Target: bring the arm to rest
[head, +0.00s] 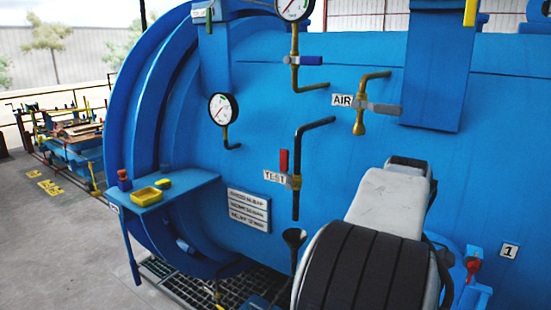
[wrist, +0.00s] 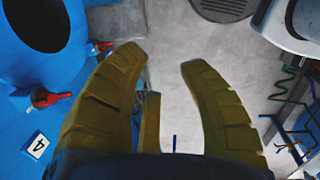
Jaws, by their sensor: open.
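My gripper (wrist: 165,100) shows in the wrist view with its two yellow-brown ribbed fingers spread wide apart. In the head view my arm, grey and black, stands at the lower right in front of the blue autoclave (head: 330,80). The gripper itself does not show in the head view.
A blue shelf (head: 185,185) with a yellow tray (head: 146,196) juts from the autoclave at left. Gauges (head: 222,109), a TEST valve (head: 290,180) and an AIR valve (head: 362,105) stick out of its wall. Green and blue wire-like items (wrist: 290,100) are at right in the wrist view. Open floor lies left.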

